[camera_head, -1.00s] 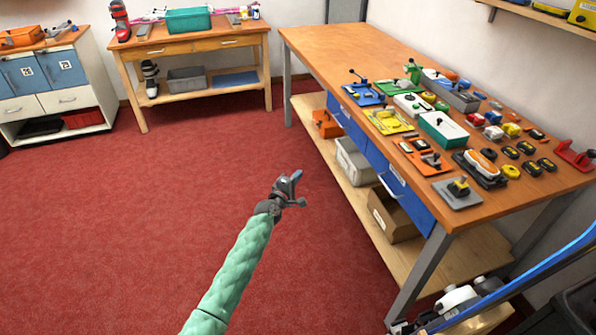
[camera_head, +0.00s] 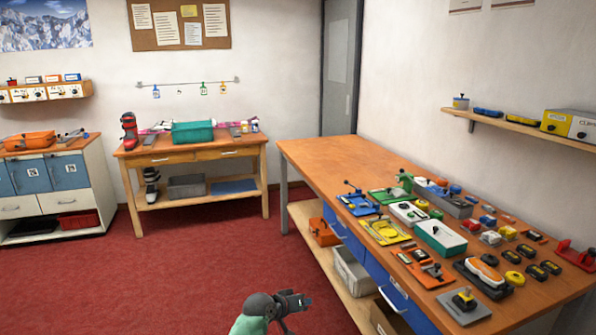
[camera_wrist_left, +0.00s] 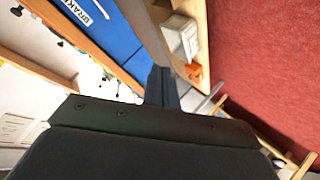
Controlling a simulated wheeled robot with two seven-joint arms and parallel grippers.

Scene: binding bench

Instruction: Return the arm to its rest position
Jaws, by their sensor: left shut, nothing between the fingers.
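My left gripper (camera_head: 292,302) is at the bottom middle of the head view, over the red carpet and left of the long workbench. Its fingers are shut with nothing between them. In the left wrist view the closed fingers (camera_wrist_left: 162,88) point toward the bench's lower shelf, clear of any object. The green-sleeved left arm (camera_head: 248,325) shows only a small part at the bottom edge. My right gripper is in neither current view.
The long workbench (camera_head: 335,160) stands at the right, with several jigs and tools on top and bins on its lower shelf. A smaller bench (camera_head: 190,152) and a cabinet (camera_head: 60,205) stand at the back left. The red carpet (camera_head: 180,280) is open.

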